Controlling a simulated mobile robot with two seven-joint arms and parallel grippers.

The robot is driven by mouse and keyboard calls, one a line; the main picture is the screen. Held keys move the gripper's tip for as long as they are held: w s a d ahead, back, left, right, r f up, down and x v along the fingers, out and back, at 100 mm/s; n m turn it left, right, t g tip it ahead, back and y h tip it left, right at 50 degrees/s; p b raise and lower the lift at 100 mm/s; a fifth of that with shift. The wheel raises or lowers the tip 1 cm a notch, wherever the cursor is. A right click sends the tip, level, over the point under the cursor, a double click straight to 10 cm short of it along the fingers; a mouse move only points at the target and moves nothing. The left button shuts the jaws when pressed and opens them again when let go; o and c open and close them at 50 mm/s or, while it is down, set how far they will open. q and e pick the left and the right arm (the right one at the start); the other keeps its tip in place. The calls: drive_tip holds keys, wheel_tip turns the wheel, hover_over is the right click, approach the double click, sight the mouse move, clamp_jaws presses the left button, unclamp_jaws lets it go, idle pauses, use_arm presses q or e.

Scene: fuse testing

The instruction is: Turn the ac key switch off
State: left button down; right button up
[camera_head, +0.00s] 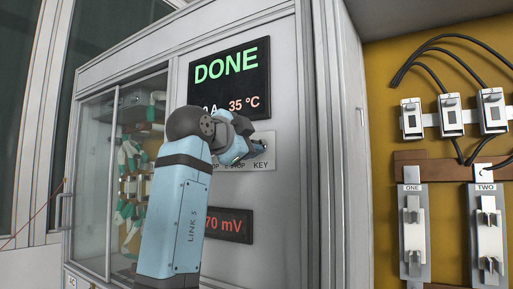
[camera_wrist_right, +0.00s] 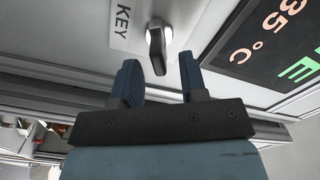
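The key switch (camera_wrist_right: 157,48) shows in the right wrist view as a dark lever on a pale round mount, beside the label KEY (camera_wrist_right: 122,22). My right gripper (camera_wrist_right: 160,63) has its two dark blue fingers spread, one on each side of the lever's end, with gaps visible between lever and fingers. My left gripper is not in view.
A display (camera_head: 231,72) reading DONE and 35 °C is above my right gripper. A red mV display (camera_head: 229,224) is below, partly behind my arm. A glass-doored cabinet (camera_head: 92,180) is at left. Fuse holders (camera_head: 413,238) and wired blocks (camera_head: 411,118) are on the yellow panel at right.

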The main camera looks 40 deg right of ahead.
drive_tip(key=x, duration=0.3)
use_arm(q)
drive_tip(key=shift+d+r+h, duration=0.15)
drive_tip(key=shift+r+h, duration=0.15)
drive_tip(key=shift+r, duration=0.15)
use_arm(e)
drive_tip(key=shift+w+d, duration=0.1)
drive_tip(key=shift+d, duration=0.05)
clamp_jaws()
